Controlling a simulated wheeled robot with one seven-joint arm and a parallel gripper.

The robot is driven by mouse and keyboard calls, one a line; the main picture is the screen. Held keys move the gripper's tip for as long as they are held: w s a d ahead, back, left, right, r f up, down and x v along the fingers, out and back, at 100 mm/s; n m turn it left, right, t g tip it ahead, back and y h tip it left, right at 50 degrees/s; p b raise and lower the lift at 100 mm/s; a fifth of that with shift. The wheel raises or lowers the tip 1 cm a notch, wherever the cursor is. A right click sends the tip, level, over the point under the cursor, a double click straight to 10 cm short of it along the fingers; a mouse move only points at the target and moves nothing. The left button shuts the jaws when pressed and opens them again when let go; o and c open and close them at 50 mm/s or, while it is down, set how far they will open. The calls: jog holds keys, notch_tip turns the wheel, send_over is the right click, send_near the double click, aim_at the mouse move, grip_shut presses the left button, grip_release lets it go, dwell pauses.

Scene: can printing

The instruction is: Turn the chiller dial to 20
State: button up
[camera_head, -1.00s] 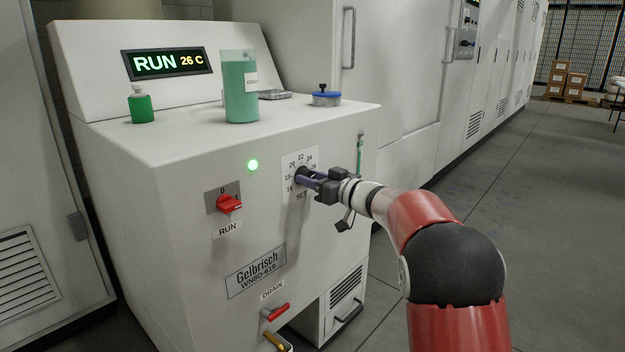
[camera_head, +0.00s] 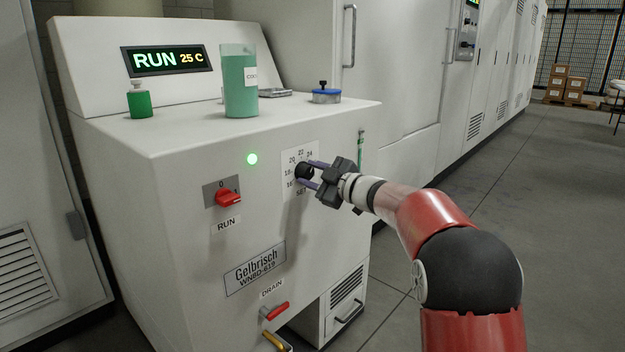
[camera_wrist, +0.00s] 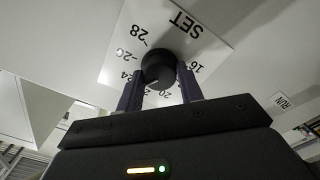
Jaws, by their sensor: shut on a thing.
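The chiller dial (camera_head: 302,171) is a round black knob on a white scale plate (camera_head: 314,152) on the chiller's front. The plate has numbers around the knob and the word SET below it. My gripper (camera_head: 308,173) is shut on the dial, one finger above and one below in the head view. In the wrist view, the dial (camera_wrist: 158,66) sits between the tips of my two fingers (camera_wrist: 160,78), with the scale upside down. I cannot make out the dial's pointer.
A red RUN switch (camera_head: 229,198) is left of the dial, under a lit green lamp (camera_head: 252,159). A red drain handle (camera_head: 275,310) is lower down.

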jog(key=n+b, duration=0.1)
jog(key=n, duration=0.2)
jog(key=shift+f+n+b, duration=0.2)
jog(key=shift+n+b, duration=0.2)
jog(key=n+b, duration=0.2)
jog(key=n, duration=0.1)
jog(key=shift+n, duration=0.3)
jog(key=n+b, duration=0.3)
jog(key=n, duration=0.3)
jog(key=shift+b, duration=0.35)
jog(key=shift+n, duration=0.4)
jog(key=o, duration=1)
jog(key=v, duration=0.7)
jog(key=shift+s+d, duration=0.25)
jog(key=shift+d, duration=0.05)
